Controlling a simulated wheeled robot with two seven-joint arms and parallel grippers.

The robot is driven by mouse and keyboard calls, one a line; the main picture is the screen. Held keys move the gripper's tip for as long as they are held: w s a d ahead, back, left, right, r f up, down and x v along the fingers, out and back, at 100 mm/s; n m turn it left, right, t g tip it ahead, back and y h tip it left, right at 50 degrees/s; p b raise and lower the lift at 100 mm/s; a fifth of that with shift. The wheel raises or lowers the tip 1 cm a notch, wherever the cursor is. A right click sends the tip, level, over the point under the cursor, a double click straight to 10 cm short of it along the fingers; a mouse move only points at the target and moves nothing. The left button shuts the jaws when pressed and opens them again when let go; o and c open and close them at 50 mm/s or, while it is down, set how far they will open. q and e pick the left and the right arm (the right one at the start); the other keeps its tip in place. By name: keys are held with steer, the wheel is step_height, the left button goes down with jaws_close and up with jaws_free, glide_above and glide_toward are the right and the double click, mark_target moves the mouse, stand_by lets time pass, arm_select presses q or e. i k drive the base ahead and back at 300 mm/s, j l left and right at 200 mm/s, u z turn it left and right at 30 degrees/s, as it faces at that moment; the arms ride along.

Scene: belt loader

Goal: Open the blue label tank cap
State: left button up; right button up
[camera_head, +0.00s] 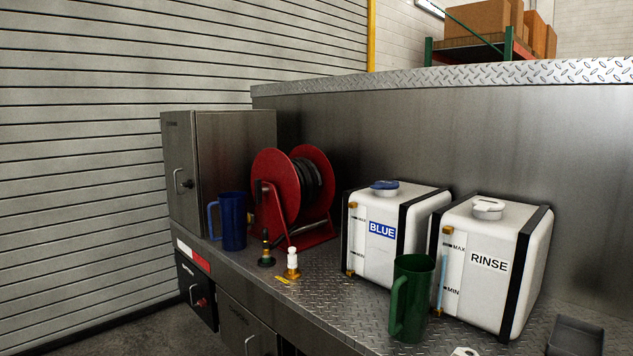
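The white tank with the BLUE label (412,209) stands on the metal deck, right of the hose reel. Its blue cap (384,187) sits on top of the tank, toward the front left. The cap looks seated on its opening, though I cannot tell how tightly. A second white tank with the RINSE label (513,228) stands to its right and has a white cap (488,207). Neither of my grippers shows in the head view.
A green jug (411,300) stands in front of the tanks. A dark tray (575,338) lies at the lower right. A steel cabinet (235,160) is at the back left.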

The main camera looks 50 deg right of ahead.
mark_target(380, 185)
steer(key=i+j+z, duration=0.1)
steer(key=i+z, duration=0.3)
steer(key=i+j+z, duration=0.4)
steer(key=i, duration=0.2)
steer(key=i+j+z, duration=0.4)
steer(key=i+l, duration=0.1)
